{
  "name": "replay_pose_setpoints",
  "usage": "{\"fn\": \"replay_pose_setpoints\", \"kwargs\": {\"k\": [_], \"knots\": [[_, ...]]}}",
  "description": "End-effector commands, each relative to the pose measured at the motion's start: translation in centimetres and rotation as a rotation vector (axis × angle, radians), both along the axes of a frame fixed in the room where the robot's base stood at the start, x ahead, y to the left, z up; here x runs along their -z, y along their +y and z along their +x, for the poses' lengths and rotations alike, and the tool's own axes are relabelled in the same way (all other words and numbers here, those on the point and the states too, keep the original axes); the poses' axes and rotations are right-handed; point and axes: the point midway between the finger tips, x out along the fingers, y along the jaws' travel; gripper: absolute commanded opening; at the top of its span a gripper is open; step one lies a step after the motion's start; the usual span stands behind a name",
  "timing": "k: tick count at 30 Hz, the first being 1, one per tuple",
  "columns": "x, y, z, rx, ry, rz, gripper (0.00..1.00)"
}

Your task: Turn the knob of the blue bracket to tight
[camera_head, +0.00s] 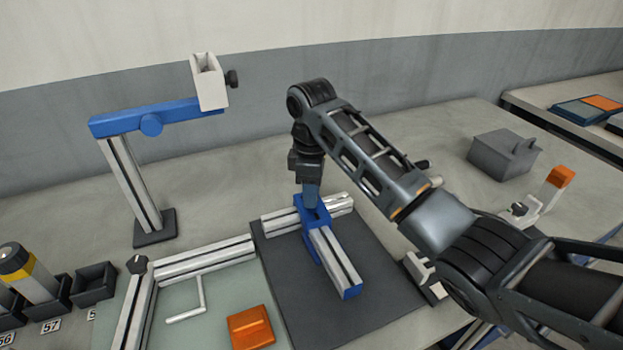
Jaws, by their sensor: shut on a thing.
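The blue bracket (308,228) sits on a dark mat (278,285), at the joint of two silver rails. One rail (338,262) runs toward the front with a blue end cap, and the other (280,219) runs crosswise behind it. My gripper (310,190) points straight down over the bracket and is shut on its blue knob (311,198). The fingers and the knob's far side are hard to make out, so I cannot tell the knob's angle or tightness.
A post with a blue arm (165,117) and white head stands at the left. An orange block (251,327) and silver rails (205,259) lie on the green mat. A grey box (503,153) stands at the back right. The table behind my gripper is clear.

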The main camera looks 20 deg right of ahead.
Motion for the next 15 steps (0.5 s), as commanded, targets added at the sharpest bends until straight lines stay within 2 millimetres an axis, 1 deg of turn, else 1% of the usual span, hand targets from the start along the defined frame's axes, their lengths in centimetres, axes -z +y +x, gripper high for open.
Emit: {"fn": "replay_pose_setpoints", "kwargs": {"k": [1, 9, 15], "knots": [[-0.32, 0.16, -0.05, 0.042, 0.002, 0.001, 0.00], [-0.03, 0.08, 0.00, 0.269, 0.000, 0.001, 0.00], [0.00, 0.02, 0.04, 0.304, -0.001, 0.000, 0.00]]}}
